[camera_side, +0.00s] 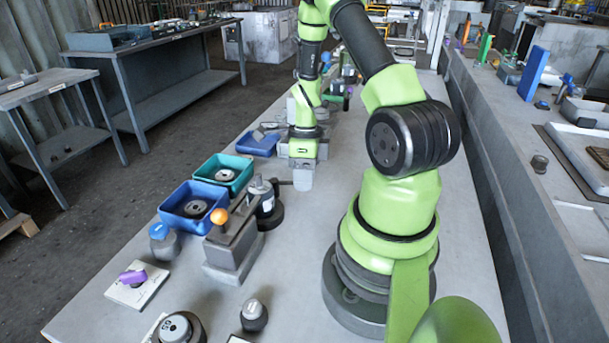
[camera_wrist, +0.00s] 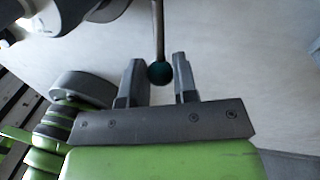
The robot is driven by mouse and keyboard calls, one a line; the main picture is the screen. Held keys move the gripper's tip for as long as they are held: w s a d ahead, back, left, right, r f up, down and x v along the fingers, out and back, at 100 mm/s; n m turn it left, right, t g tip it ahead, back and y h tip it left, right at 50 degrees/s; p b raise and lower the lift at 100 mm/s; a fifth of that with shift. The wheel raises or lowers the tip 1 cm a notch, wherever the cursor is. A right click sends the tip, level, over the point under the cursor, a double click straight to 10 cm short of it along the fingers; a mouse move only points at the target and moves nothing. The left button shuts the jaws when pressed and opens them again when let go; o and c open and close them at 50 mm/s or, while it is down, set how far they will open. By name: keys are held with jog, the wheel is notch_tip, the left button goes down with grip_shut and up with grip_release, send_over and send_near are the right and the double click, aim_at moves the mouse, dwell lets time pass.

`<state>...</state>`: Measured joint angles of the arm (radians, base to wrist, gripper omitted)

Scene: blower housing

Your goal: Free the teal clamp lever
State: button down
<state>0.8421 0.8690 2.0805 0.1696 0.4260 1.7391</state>
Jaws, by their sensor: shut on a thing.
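The teal clamp lever shows in the wrist view as a dark teal ball knob (camera_wrist: 160,73) on a thin grey rod (camera_wrist: 158,28) that runs up to the top edge. The two fingers of my gripper (camera_wrist: 159,84) stand on either side of the knob, and my gripper is shut on it. In the side view my gripper (camera_side: 303,180) points down at the middle of the bench, just right of a dark cylindrical fixture (camera_side: 263,196). A short dark bar reaches from the fixture toward the fingers. The teal knob is hidden in that view.
A blue bin (camera_side: 176,216) and a teal bin (camera_side: 211,184) stand left of the fixture. A grey block with an orange-knobbed lever (camera_side: 218,216) stands in front. A purple-handled plate (camera_side: 137,284) lies front left. The bench right of my gripper looks clear.

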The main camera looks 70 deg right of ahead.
dwell(0.3)
jog(key=c, duration=0.9)
grip_release()
notch_tip(320, 180, up, 10)
jog(key=d, duration=0.1)
jog(key=shift+w+d+f, duration=0.15)
jog(key=shift+w+d, duration=0.05)
jog(key=shift+d, duration=0.2)
